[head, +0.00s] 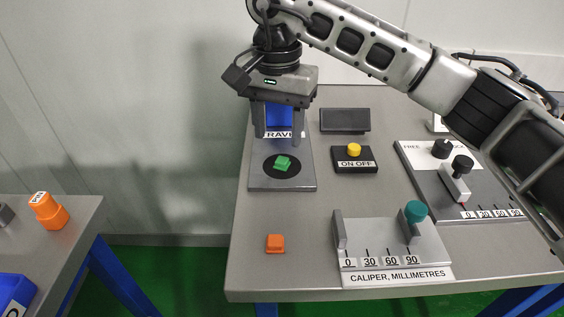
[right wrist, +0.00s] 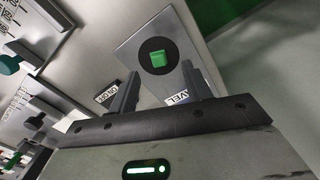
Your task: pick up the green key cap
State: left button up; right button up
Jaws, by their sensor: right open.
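The green key cap (head: 283,163) sits on a black round spot of a grey plate (head: 300,183) on the table. It also shows in the right wrist view (right wrist: 158,59), beyond and between the fingertips. My right gripper (head: 279,136) is open and empty, with its fingers pointing down above the rear part of the plate, behind the cap and apart from it. In the right wrist view the two fingers (right wrist: 160,70) stand apart. The gripper partly hides a blue block (head: 279,115) and a label on the plate. My left gripper is not in view.
An orange cap (head: 275,243) lies near the table's front. A yellow-button box (head: 354,160) and a dark block (head: 345,121) stand right of the plate. The caliper (head: 390,240) is at front right, a slider panel (head: 460,185) further right. A side table (head: 70,240) stands left across a gap.

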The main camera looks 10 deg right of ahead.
aim_at(281, 161)
jog(key=shift+d+f, duration=0.15)
jog(key=shift+f, duration=1.35)
jog(key=shift+d+f, duration=0.15)
jog(key=shift+f, duration=1.3)
grip_shut()
